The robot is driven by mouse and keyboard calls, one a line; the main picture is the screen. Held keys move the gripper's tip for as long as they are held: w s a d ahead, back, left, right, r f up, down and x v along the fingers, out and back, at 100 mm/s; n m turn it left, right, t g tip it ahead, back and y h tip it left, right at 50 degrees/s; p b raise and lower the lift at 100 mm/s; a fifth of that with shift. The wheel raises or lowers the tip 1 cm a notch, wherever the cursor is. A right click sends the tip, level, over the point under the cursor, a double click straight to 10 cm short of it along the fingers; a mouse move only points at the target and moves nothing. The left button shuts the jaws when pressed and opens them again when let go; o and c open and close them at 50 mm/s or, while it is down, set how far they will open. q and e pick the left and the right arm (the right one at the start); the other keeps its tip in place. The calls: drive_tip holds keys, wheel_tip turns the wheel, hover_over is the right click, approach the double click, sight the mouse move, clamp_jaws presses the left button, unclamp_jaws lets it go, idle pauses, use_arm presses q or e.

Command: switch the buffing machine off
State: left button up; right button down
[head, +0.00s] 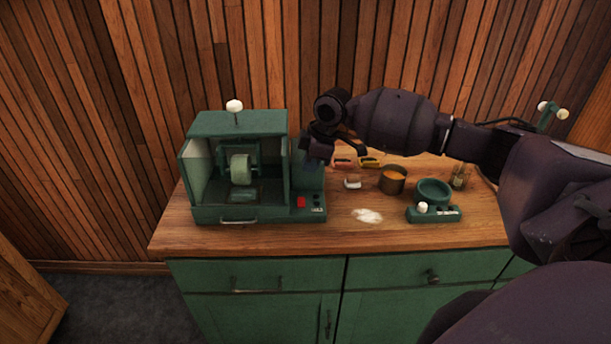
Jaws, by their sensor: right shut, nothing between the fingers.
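The buffing machine (208,127) is a green open-fronted box on the left of the wooden counter, with a pale buffing wheel (241,169) inside and a white knob (234,106) on top. A red switch (301,202) sits on its low control base at the right, beside a small dark control (318,209). I cannot tell the switch's position or whether the wheel turns. My right gripper (317,152) is shut and empty, above and slightly right of the red switch, in front of the machine's right-hand housing, which it partly hides. I cannot tell whether it touches the housing. My left gripper is out of view.
On the counter (390,235) to the right are a white smear (367,215), a small white block (352,183), a pot with orange contents (393,179) and a green device with a round dish (433,191). My right arm reaches over them. The counter's front edge is clear.

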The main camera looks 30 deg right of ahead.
drive_tip(key=shift+v, duration=1.25)
drive_tip(key=shift+g, duration=0.3)
drive_tip(key=s+a+f, duration=0.2)
drive_tip(key=f, duration=0.1)
drive_tip(key=s+a+f, duration=0.2)
drive_tip(key=a+f, duration=0.1)
drive_tip(key=s+a+f, duration=0.2)
drive_tip(key=s+f, duration=0.1)
drive_tip(key=f, duration=0.1)
drive_tip(key=shift+a, duration=0.35)
drive_tip(key=s+a+f+m+t, duration=0.1)
drive_tip(key=s+a+f, duration=0.25)
drive_tip(key=s, duration=0.25)
drive_tip(key=s+a+f+m, duration=0.1)
drive_tip(key=s+a+f, duration=0.2)
drive_tip(key=s+a, duration=0.15)
drive_tip(key=s+d+r+m+h, duration=0.1)
drive_tip(key=s+d+m+h, duration=0.15)
drive_tip(key=s+m, duration=0.45)
drive_tip(key=s+d+r+m+h, duration=0.1)
drive_tip(key=s+d+m, duration=0.2)
drive_tip(key=s, duration=0.7)
drive_tip(key=w+f+n+t+y, duration=0.1)
drive_tip(key=w+f+t, duration=0.6)
drive_tip(key=f, duration=0.4)
drive_tip(key=shift+a+t, duration=0.2)
drive_tip(key=shift+t, duration=0.7)
